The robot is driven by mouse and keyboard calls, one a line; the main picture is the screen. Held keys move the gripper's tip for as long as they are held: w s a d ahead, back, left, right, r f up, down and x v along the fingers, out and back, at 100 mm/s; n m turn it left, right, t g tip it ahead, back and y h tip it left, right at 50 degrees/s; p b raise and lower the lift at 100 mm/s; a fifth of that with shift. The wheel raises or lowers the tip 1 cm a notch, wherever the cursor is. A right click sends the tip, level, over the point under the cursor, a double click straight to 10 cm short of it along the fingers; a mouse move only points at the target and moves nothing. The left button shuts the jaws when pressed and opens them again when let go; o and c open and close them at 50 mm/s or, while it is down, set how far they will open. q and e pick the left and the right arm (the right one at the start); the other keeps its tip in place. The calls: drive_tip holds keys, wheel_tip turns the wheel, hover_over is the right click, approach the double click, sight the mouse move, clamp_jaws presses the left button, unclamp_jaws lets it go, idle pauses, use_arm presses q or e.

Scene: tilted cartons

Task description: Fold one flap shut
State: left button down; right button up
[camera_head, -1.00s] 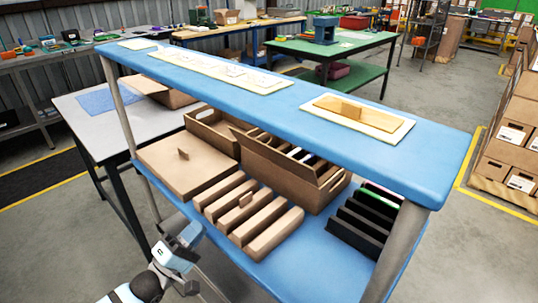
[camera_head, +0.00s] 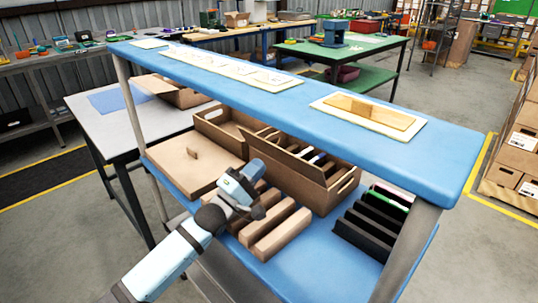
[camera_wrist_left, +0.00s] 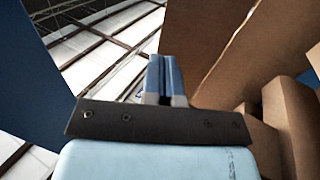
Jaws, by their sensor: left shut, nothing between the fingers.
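An open brown carton (camera_head: 318,188) stands tilted on the lower blue shelf, with dividers or contents inside; a raised flap cannot be made out clearly. A second open carton (camera_head: 212,131) stands behind it to the left. Another carton with open flaps (camera_head: 180,94) is on the grey table. My left gripper (camera_head: 258,172) is over the lower shelf, in front of the tilted carton, its fingertips partly lost against the cardboard. In the left wrist view its fingers (camera_wrist_left: 165,78) are shut and empty, with brown cardboard panels (camera_wrist_left: 252,58) close at the right. My right gripper is not in view.
A flat brown box with a small tab (camera_head: 188,166) lies left of my gripper. Brown slotted blocks (camera_head: 275,233) are below it, and a black rack (camera_head: 370,225) stands right. The upper blue shelf (camera_head: 300,108) overhangs the cartons.

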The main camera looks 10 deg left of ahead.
sight(275, 146)
use_arm(q)
drive_tip(key=x, duration=0.5)
idle(0.3)
